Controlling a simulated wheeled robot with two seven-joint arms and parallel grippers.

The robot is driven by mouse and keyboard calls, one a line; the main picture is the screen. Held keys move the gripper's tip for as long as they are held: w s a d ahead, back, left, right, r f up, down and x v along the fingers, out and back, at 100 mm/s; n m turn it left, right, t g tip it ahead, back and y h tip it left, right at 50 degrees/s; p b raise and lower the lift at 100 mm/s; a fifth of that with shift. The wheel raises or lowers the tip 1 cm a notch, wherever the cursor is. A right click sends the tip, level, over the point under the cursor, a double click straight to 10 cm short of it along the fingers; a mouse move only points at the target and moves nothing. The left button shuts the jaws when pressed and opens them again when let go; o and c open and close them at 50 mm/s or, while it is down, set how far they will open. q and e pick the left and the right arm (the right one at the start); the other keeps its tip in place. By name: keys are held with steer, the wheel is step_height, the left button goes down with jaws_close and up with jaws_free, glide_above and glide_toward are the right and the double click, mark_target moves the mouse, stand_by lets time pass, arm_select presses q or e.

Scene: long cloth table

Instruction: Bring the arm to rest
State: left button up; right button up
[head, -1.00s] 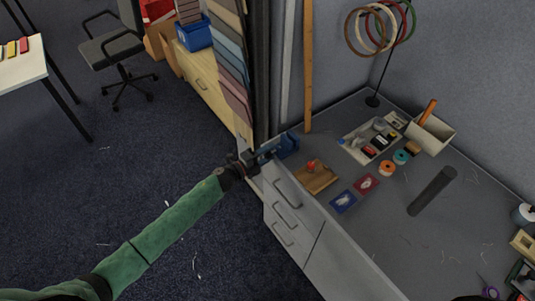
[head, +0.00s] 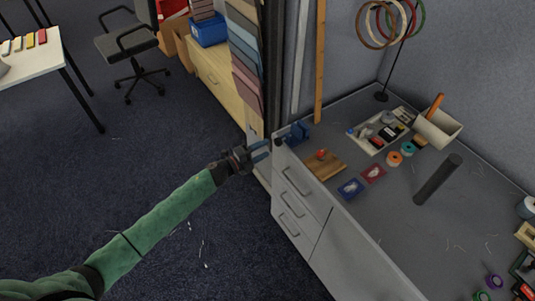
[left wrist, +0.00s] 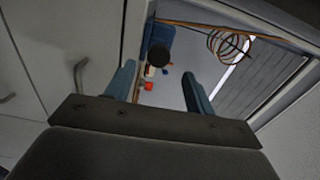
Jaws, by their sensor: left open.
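My left arm comes in from the lower left in a green sleeve. My left gripper (head: 262,151) is held out at the near left corner of the grey workbench (head: 400,217), beside its drawers. Its blue fingers are apart with nothing between them. In the left wrist view the two fingers (left wrist: 160,88) also stand apart, with the bench top seen beyond them. A blue vise (head: 299,132) sits on the bench corner just past the fingertips. My right gripper is not in view.
A wooden board with a red knob (head: 325,165), blue and red cards (head: 350,188), a parts tray (head: 377,134) and a dark cylinder (head: 437,180) lie on the bench. Drawers (head: 293,203) front it. An office chair (head: 128,45) and white table (head: 30,58) stand left over open floor.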

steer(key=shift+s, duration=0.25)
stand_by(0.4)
